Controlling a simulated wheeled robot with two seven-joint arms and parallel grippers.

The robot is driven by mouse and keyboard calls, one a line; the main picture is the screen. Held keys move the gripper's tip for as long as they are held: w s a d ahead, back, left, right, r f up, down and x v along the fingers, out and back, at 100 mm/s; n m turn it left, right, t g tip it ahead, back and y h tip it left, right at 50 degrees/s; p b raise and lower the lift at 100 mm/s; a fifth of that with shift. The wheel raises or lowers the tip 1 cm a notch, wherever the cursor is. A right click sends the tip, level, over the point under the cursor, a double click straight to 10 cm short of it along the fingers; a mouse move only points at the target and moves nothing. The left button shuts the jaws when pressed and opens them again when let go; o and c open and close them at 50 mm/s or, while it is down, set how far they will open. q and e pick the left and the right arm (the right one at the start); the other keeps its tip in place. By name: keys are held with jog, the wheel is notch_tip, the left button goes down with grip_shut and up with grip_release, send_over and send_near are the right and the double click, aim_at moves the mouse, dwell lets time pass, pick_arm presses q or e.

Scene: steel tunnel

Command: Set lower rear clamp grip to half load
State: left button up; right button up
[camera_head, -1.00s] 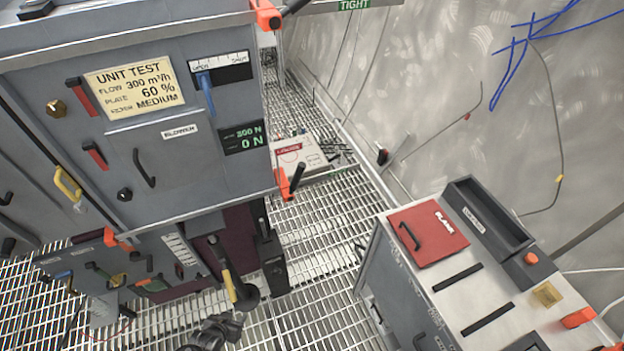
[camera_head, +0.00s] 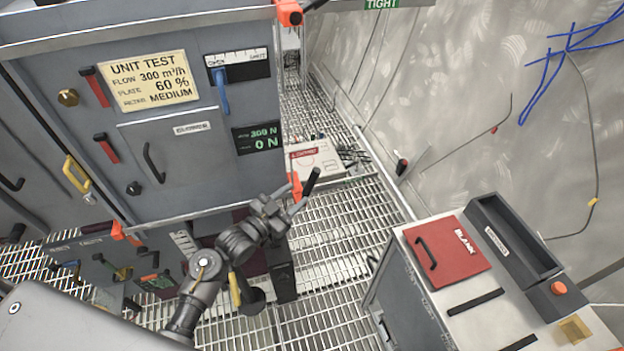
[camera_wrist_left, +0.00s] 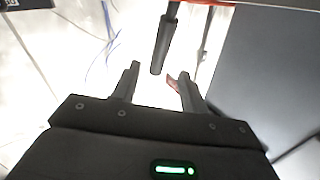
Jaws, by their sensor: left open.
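The lower rear clamp (camera_head: 296,187) is orange with a black lever grip (camera_head: 311,181). It sits at the lower right corner of the grey unit. My left gripper (camera_head: 284,200) is open just left of and below the grip, its fingers pointing up towards it. In the left wrist view, the black grip (camera_wrist_left: 163,45) hangs down between and beyond the open fingertips, and I see no contact. Another orange clamp (camera_head: 288,12) is at the unit's upper right corner. The unit's display (camera_head: 258,138) reads 300 N above 0 N. My right gripper is not in view.
The unit's front holds a blue lever (camera_head: 222,92), a yellow test card (camera_head: 142,82) and a door handle (camera_head: 152,162). A bench with a red BLANK plate (camera_head: 448,252) and a dark tray (camera_head: 512,240) stands at right. Grating floor (camera_head: 345,235) lies open between.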

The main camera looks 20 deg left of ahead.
aim_at(309, 183)
pick_arm(q)
jog(key=x, duration=0.8)
jog(key=shift+w+p, duration=0.1)
jog(key=shift+p, duration=0.3)
jog(key=shift+f, duration=0.1)
grip_shut()
